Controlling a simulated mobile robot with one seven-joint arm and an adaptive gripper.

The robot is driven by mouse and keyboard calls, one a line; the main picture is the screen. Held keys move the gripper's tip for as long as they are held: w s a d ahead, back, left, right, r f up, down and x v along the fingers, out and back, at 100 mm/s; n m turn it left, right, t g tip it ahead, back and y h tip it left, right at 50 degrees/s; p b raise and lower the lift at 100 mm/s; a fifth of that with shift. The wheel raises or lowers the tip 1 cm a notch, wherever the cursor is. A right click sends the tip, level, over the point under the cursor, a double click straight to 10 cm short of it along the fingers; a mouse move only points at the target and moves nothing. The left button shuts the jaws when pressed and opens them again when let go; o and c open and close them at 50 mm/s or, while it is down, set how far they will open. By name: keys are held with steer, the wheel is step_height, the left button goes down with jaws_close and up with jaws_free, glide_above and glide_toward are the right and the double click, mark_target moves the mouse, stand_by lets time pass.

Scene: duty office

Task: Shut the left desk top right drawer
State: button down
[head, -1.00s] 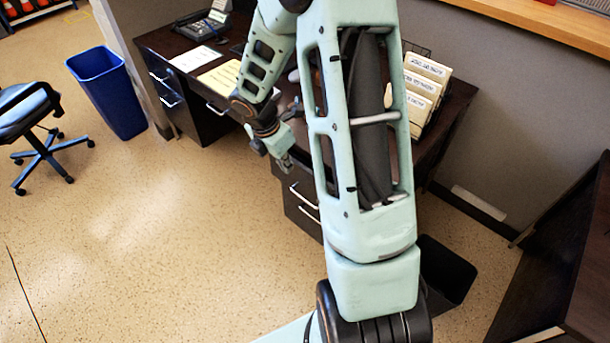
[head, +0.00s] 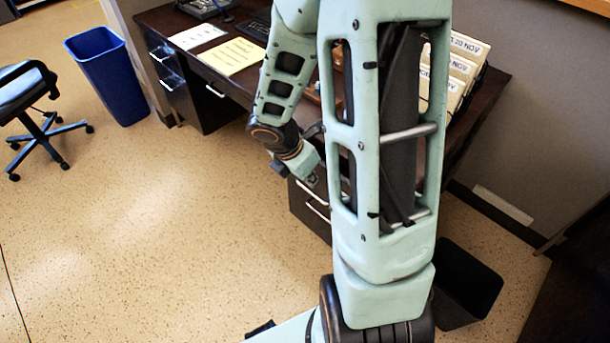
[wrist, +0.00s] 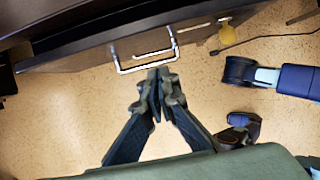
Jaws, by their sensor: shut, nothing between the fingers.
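The dark desk (head: 238,88) stands against the wall in the head view, with a right-hand drawer stack (head: 301,206) partly hidden by my arm. Two silver handles show on that stack; its top is covered by my wrist. My gripper (head: 312,181) is at the upper part of this stack. In the wrist view my gripper (wrist: 158,76) is shut and empty, its fingertips at a silver bar handle (wrist: 142,58) on a dark drawer front (wrist: 85,52). I cannot tell whether the fingers touch the handle, or how far the drawer stands out.
A black bin (head: 468,285) stands on the floor right of my arm. A blue bin (head: 110,78) and an office chair (head: 25,105) are at the left. Papers (head: 232,56) and a file holder (head: 455,70) lie on the desk. The floor left of the drawers is clear.

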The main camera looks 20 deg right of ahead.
mark_target(322, 171)
steer(key=shift+w+d+f, duration=0.2)
steer(key=shift+w+d, duration=0.1)
steer(key=shift+d, duration=0.4)
steer(key=shift+w+d+f, duration=0.25)
steer(key=shift+d, duration=0.5)
steer(key=shift+w+d+f, duration=0.2)
steer(key=shift+w+d, duration=0.1)
steer(key=shift+d, duration=0.4)
steer(key=shift+w+d+p, duration=0.25)
steer(key=shift+d+p, duration=0.1)
steer(key=shift+d, duration=0.3)
steer(key=shift+w+d+p, duration=0.2)
steer(key=shift+d+p, duration=0.1)
steer(key=shift+d, duration=0.3)
steer(key=shift+a, duration=0.1)
